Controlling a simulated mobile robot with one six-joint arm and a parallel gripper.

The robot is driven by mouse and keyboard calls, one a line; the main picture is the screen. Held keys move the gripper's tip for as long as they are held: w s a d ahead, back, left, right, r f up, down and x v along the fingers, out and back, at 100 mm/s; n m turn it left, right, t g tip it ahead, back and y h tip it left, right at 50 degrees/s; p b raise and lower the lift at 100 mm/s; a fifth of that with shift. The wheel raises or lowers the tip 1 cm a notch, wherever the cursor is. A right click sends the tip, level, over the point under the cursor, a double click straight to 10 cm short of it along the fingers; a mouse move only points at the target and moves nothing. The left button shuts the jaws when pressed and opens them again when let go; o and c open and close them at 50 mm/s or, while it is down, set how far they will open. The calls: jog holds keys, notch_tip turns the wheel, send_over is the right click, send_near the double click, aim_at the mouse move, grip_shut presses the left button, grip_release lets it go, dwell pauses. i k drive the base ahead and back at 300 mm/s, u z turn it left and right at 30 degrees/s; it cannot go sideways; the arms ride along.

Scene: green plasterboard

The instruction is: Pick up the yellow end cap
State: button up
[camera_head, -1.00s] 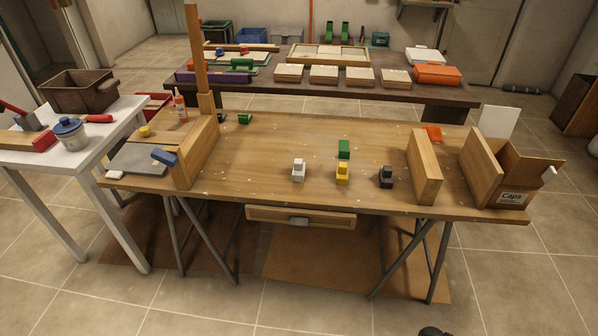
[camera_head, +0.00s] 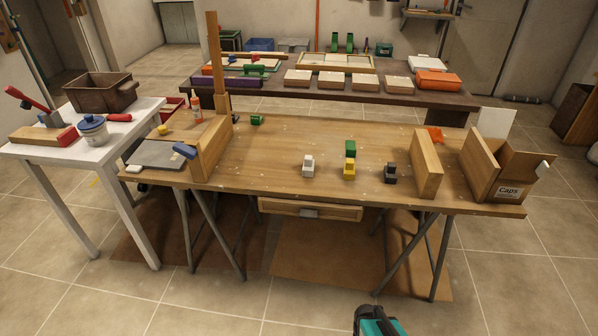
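The yellow end cap (camera_head: 349,169) stands on the wooden workbench (camera_head: 265,160), right of its middle. A white cap (camera_head: 308,166) is to its left, a black cap (camera_head: 390,173) to its right and a green cap (camera_head: 350,148) just behind it. A teal and black part of my arm, seemingly the end with my gripper (camera_head: 376,321), shows at the bottom edge, in front of the bench and well apart from the caps. Its fingers cannot be made out.
A wooden block (camera_head: 427,165) and an open box marked "Caps" (camera_head: 508,190) stand at the bench's right. A wooden upright (camera_head: 215,65) and board (camera_head: 214,146) stand at its left. A white side table (camera_head: 130,135) adjoins the left. The bench middle is mostly clear.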

aim_at(349, 168)
jog(key=u, duration=0.45)
jog(key=k, duration=0.3)
jog(key=u, duration=1.6)
jog(key=k, duration=0.65)
jog(key=z, duration=0.4)
jog(key=i, duration=1.55)
jog(key=u, duration=0.15)
